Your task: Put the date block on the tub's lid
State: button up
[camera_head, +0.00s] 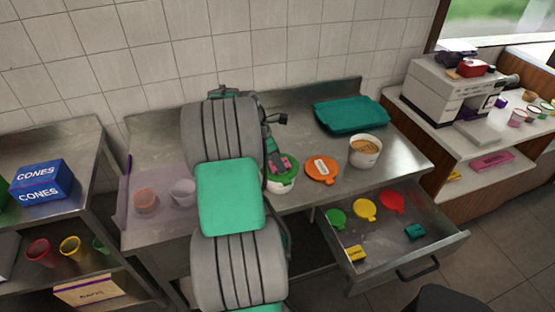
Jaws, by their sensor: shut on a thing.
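My gripper (279,162) is shut on a small pink block (283,163), likely the date block, dark marks showing near it. It is over or on the green lid (288,183) of a white tub (276,187) on the steel counter. I cannot tell whether the block touches the lid. My arm hides part of that tub. To its right an orange lid (330,177) lies on the counter with a white label-like piece (321,168) on it. A white tub (364,160) with tan contents stands open further right.
A teal tray (350,114) lies at the counter's back. An open drawer (400,240) below holds green, yellow and red lids, a yellow block (355,254) and a teal block (415,232). Two cups in a translucent purple bin (160,222) stand left of my arm.

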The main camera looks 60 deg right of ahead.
jog(key=shift+f, duration=0.15)
jog(key=o, duration=1.3)
jog(key=shift+o, duration=0.2)
jog(key=v, duration=1.2)
jog(key=w+a+r+m+t, duration=0.2)
jog(key=w+a+r, duration=0.1)
jog(key=w+a, duration=0.45)
jog(key=w+a+r+m+t, duration=0.1)
jog(key=w+a, duration=0.1)
jog(key=a, duration=0.5)
jog(key=w+a+r+m+t, duration=0.1)
jog(key=w+a+t, duration=0.1)
jog(key=a, duration=0.6)
jog(key=s+a+f+m+t+y, duration=0.1)
jog(key=s+a+m, duration=0.1)
jog(key=a, duration=0.9)
jog(key=s+a+f+m+t+y, duration=0.1)
jog(key=s+a+f+m+y, duration=0.1)
jog(key=a, duration=0.9)
jog(key=shift+s+a+m+t+p, duration=0.3)
jog(key=shift+s+m+t, duration=0.1)
jog(key=shift+s+m, duration=0.1)
